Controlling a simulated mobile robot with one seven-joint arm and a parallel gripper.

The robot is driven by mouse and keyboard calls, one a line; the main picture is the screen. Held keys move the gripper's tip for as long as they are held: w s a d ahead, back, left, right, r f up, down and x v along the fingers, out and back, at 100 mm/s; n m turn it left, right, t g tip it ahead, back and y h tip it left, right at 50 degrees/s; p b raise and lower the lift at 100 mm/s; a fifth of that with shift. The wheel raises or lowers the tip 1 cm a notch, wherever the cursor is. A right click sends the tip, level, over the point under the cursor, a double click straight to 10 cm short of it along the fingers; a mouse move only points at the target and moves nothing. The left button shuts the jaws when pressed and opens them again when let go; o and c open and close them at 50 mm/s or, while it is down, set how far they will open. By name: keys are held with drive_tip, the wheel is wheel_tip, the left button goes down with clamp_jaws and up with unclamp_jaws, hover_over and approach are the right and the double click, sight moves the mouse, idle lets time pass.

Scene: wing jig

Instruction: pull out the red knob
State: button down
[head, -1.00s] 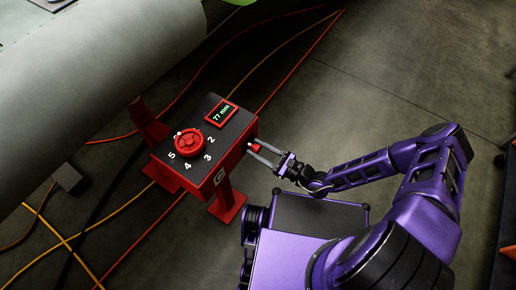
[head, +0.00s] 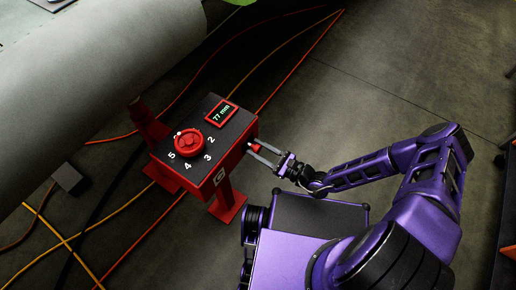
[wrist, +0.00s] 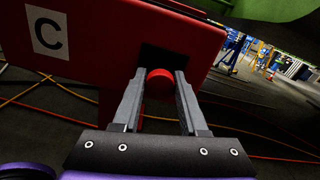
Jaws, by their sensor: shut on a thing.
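The red knob (wrist: 160,84) sticks out of a dark opening in the side of the red box (head: 185,178). It also shows small in the head view (head: 256,148), on the box's right side. My gripper (wrist: 160,78) is shut on the knob, with one grey finger on each side of it. In the head view my gripper (head: 257,150) reaches the box from the right. The shaft behind the knob is hidden.
The box top has a red handwheel (head: 189,142) ringed by numbers and a display (head: 221,112) reading 77 mm. A label C (wrist: 47,32) marks the box side. Cables (head: 299,62) cross the floor. A large grey cylindrical body (head: 100,75) lies behind the box.

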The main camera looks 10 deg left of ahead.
sight(259, 150)
idle(0.4)
drive_tip(key=v, duration=0.3)
drive_tip(key=shift+s+d+p, duration=0.15)
drive_tip(key=shift+p, duration=0.2)
drive_tip(key=shift+c, duration=2.2)
unclamp_jaws()
drive_tip(key=v, duration=1.7)
drive_tip(key=shift+d, duration=0.25)
drive_tip(key=shift+s, duration=0.1)
